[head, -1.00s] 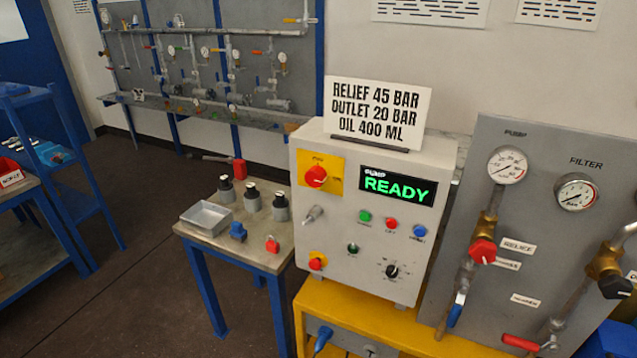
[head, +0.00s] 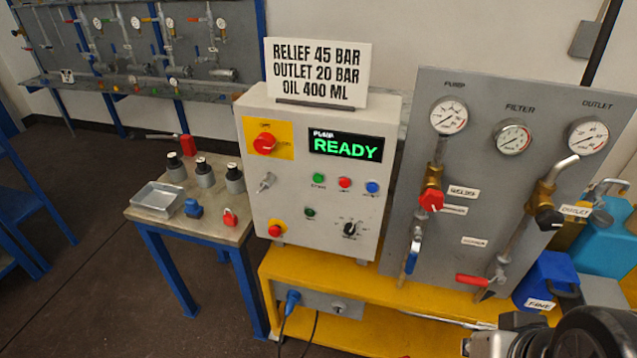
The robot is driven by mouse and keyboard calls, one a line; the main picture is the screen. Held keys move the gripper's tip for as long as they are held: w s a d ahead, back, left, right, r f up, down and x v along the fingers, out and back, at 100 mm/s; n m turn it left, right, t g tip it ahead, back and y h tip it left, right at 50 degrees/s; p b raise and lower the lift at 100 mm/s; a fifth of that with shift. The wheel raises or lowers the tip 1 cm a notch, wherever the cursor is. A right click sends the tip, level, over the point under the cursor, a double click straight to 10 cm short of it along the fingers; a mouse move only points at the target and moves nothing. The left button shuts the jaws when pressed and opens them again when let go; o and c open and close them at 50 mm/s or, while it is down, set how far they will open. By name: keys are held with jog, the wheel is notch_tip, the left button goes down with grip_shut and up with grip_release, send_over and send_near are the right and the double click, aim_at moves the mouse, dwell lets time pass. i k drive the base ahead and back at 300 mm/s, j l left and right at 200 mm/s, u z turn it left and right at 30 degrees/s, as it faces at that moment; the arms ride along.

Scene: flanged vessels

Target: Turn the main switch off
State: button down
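The control box (head: 318,265) is light grey and stands on a yellow bench. A red rotary knob on a yellow plate, which looks like the main switch (head: 264,143), is at the box's upper left. Its small label is unreadable, and the knob's exact position is hard to tell. A dark and silver part of my arm shows at the bottom right corner, well away from the box. My gripper's fingers are not seen.
A gauge panel (head: 450,265) with valves stands right of the box.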

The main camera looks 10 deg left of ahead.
aim_at(264, 143)
jog(key=k+j+u, duration=0.2)
jog(key=j, duration=0.15)
jog(key=j+u, duration=0.15)
jog(key=j, duration=0.25)
jog(key=k+j+u, duration=0.2)
jog(key=j, duration=0.2)
